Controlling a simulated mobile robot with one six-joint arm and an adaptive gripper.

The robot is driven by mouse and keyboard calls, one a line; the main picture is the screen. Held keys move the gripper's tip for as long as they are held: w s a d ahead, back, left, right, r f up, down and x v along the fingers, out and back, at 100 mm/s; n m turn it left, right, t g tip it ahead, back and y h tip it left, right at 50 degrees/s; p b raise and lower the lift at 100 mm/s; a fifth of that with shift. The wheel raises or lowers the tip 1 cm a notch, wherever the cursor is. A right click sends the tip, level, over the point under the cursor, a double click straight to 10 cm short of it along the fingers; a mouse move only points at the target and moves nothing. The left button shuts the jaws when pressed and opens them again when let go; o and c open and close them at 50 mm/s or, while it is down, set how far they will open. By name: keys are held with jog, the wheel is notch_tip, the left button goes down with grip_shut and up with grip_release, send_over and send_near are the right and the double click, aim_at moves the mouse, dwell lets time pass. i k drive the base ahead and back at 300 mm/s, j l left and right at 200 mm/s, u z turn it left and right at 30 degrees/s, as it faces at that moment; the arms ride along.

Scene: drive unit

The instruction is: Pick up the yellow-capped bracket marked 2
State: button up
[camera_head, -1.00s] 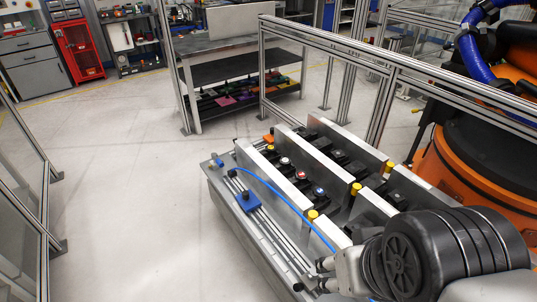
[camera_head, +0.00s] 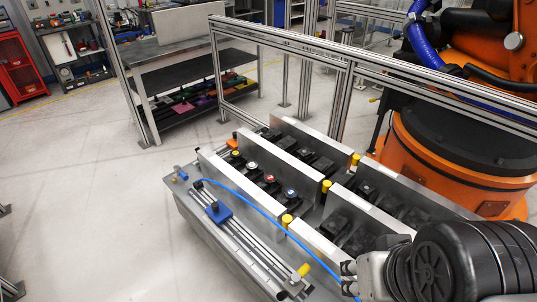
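Several yellow-capped parts stand on the fixture. A smaller yellow-topped part (camera_head: 236,155) is in the front row of dark blocks. A yellow cylinder (camera_head: 304,270) lies at the near end of the rail. No number is legible on any of them, so I cannot tell which is marked 2. My gripper (camera_head: 349,278) is at the lower right, with two fingertips apart and nothing seen between them.
The fixture table (camera_head: 205,228) has upright metal walls (camera_head: 240,185) with dark blocks between them. A blue cable (camera_head: 262,213) arches over its front. An aluminium fence (camera_head: 285,42) and orange robot (camera_head: 425,165) stand behind. The floor at left is clear.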

aim_at(236, 159)
jog(key=i+j+z, duration=0.35)
jog(key=j, duration=0.35)
jog(key=i+j+z, duration=0.15)
jog(key=j, duration=0.2)
jog(key=i+j+z, duration=0.15)
jog(key=j, duration=0.2)
jog(key=i+j+z, duration=0.2)
jog(key=j, duration=0.2)
jog(key=j+z, duration=0.15)
jog(key=j, duration=0.25)
jog(key=i+j, duration=0.1)
jog(key=j, duration=0.45)
jog(key=i+j, duration=0.1)
jog(key=j, duration=0.5)
jog(key=i+j, duration=0.1)
jog(key=j, duration=1)
jog(key=i+z, duration=0.05)
jog(key=i, duration=0.05)
